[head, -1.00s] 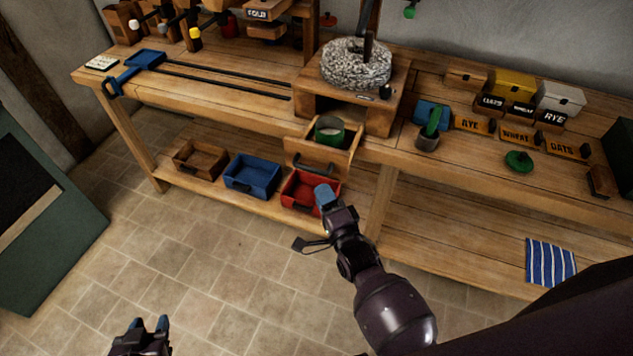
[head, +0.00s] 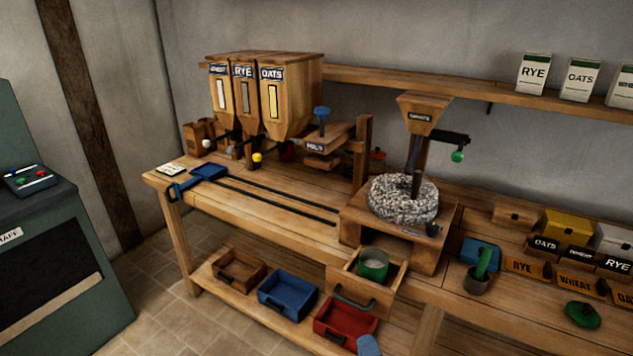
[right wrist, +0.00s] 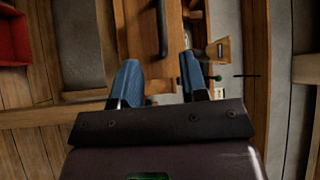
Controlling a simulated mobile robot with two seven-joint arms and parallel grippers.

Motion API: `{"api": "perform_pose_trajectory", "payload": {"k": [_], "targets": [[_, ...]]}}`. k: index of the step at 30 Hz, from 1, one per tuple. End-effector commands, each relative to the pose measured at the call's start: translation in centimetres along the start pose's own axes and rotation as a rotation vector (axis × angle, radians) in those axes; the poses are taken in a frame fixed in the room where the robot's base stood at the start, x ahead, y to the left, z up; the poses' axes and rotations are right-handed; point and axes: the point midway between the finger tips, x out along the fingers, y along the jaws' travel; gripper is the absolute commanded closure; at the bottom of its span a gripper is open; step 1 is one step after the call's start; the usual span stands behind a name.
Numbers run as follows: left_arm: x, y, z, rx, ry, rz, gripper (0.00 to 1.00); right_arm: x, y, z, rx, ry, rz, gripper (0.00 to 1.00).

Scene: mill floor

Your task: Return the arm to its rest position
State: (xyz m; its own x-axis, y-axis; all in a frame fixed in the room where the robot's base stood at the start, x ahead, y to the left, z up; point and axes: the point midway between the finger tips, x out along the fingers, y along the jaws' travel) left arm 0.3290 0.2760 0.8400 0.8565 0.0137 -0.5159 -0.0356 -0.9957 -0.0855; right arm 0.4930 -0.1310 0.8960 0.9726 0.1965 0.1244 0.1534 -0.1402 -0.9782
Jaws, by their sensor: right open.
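My right gripper shows in the right wrist view (right wrist: 158,85), with its two blue fingers apart and nothing between them. In the head view only a blue fingertip (head: 368,345) shows at the bottom edge, just below the red bin. The drawer (head: 366,285) under the millstone is pulled out, and a green cup (head: 373,265) with pale contents stands in it. In the right wrist view the drawer's dark handle (right wrist: 162,30) lies beyond the fingers. My left gripper is out of view.
The workbench (head: 270,205) carries the stone mill (head: 403,200), grain hoppers (head: 262,95) and small boxes. A red bin (head: 345,320), a blue bin (head: 287,294) and a brown bin (head: 238,270) sit on the lower shelf. A green cabinet (head: 60,250) stands at left. Floor between is clear.

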Motion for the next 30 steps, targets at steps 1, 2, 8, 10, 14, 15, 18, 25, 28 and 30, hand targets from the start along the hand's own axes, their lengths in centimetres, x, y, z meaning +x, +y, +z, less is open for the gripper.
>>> {"api": "perform_pose_trajectory", "payload": {"k": [1,2,8,10,14,15,18,25,28,30], "targets": [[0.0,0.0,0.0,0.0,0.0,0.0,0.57,0.0,0.1,0.0,-0.038,-0.002,0.008,0.6],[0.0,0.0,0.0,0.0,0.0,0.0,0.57,0.0,0.3,0.1,-0.071,-0.005,0.019,0.6],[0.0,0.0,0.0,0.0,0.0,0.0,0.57,0.4,0.7,-0.1,-0.408,-0.043,0.108,0.6],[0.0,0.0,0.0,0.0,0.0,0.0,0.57,0.4,0.6,-0.7,-0.542,-0.061,0.139,0.6],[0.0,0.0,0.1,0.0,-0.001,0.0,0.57,-0.7,0.9,-2.1,-0.791,-0.109,0.214,0.6],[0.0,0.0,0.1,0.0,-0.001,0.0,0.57,-1.3,1.1,-2.6,-0.866,-0.128,0.24,0.6],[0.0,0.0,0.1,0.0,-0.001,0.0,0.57,-3.3,1.7,-4.1,-1.044,-0.184,0.309,0.6],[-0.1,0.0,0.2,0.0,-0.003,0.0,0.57,-10.5,3.0,-8.0,-1.368,-0.348,0.479,0.6],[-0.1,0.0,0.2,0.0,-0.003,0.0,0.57,-13.7,3.4,-9.3,-1.398,-0.385,0.538,0.6],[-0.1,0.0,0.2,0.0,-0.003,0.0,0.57,-15.7,3.6,-10.0,-1.401,-0.396,0.567,0.6]]}}
